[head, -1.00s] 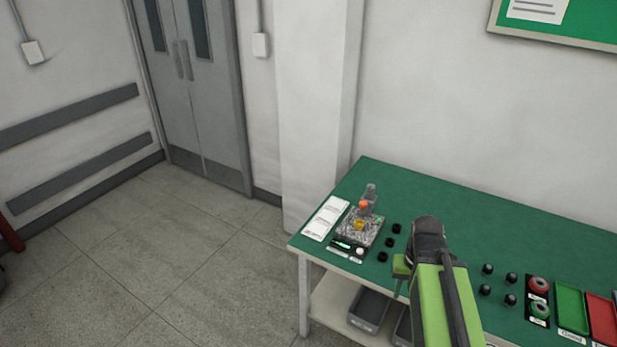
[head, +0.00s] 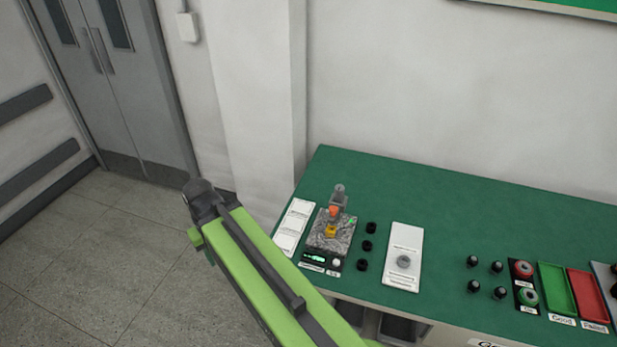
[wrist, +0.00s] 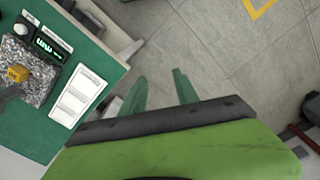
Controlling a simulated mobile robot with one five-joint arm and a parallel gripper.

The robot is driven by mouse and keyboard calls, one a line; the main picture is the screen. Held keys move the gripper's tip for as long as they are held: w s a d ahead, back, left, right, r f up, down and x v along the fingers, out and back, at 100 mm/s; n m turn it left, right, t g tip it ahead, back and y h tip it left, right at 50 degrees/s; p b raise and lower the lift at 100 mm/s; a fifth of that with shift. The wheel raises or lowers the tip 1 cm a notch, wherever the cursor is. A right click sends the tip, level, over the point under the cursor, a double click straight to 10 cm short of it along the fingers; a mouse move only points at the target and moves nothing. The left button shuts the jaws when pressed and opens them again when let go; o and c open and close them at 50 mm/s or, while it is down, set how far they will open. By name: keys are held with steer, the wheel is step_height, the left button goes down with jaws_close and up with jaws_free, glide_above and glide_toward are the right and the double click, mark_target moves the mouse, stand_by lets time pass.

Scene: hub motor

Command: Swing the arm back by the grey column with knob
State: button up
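The grey column (head: 339,199) stands at the back of a speckled stone plate (head: 327,240) on the green bench, with an orange part (head: 334,211) on its front. A yellow block (head: 330,231) sits on the plate below it. I cannot make out the swing arm clearly. In the wrist view, the stone plate (wrist: 35,82) and yellow block (wrist: 18,73) are at the left, and the column is mostly out of view. My gripper (wrist: 160,90) has its two green fingers apart with nothing between them. It is beyond the bench's left edge, over the floor.
A white card (head: 293,228) lies left of the plate and black caps (head: 368,246) lie right of it. A white card with a grey disc (head: 404,261) is further right, then black knobs, a green tray (head: 557,288) and a red tray (head: 588,295). Floor left of the bench is clear.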

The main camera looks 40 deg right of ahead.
steer(key=shift+r, duration=0.2)
steer(key=shift+o, duration=0.7)
steer(key=shift+w+a, duration=0.1)
steer(key=shift+o, duration=1.2)
steer(key=w+d+r+p, duration=0.1)
steer(key=d+r+p, duration=0.4)
steer(key=d, duration=0.5)
steer(key=shift+w+d+m+t, duration=0.2)
steer(key=shift+w+m+t, duration=0.1)
steer(key=shift+w+t, duration=0.1)
step_height(320, 180, up, 11)
steer(key=m+t+h+p, duration=0.15)
steer(key=t+p, duration=0.25)
steer(key=p, duration=0.6)
glide_above(339, 187)
steer(key=s+a, duration=0.1)
steer(key=s, duration=0.6)
steer(key=shift+m+g+y, duration=0.25)
steer(key=shift+g, duration=0.05)
steer(key=b+x, duration=1.6)
steer(key=x, duration=0.1)
steer(key=shift+w+a+f+b, duration=0.1)
steer(key=shift+w+b, duration=0.2)
steer(key=shift+w, duration=0.15)
